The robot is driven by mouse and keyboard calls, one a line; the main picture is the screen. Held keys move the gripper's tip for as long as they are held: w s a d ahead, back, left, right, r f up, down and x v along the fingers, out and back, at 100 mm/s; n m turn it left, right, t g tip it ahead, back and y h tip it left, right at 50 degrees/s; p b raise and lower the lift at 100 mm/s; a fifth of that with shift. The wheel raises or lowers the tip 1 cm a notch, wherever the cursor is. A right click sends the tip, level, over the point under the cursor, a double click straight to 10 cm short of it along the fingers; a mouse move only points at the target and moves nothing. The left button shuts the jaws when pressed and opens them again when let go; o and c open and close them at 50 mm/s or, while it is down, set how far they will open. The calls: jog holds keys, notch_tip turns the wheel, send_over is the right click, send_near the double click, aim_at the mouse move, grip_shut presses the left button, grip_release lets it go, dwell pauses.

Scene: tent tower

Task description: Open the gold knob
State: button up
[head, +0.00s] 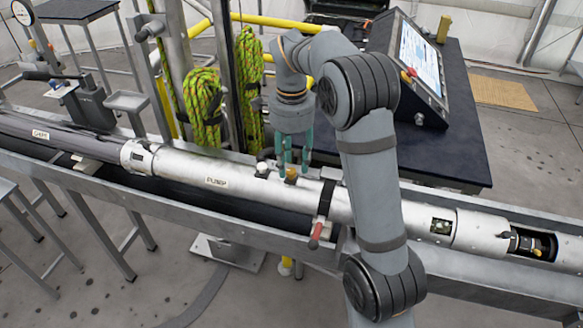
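The gold knob (291,175) stands on top of the long silver tube (220,182), near the label "PUMP". A pale, silvery knob (262,169) sits just to its left on the same tube. My gripper (293,163) points down from above, with its green fingers close over the gold knob. The fingers look spread apart, with a gap between them. I cannot tell whether they touch the knob. My arm covers part of the tube to the right.
A clamp with a red handle (315,235) crosses the tube right of the knob. Bundles of green rope (203,108) hang on posts behind it. A dark table (455,150) with a tilted screen (420,58) stands behind my arm. The tube lies in a long metal trough (100,172).

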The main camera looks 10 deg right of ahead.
jog(key=shift+d+f, duration=0.1)
jog(key=shift+f, duration=0.75)
jog(key=shift+c, duration=1.4)
grip_shut()
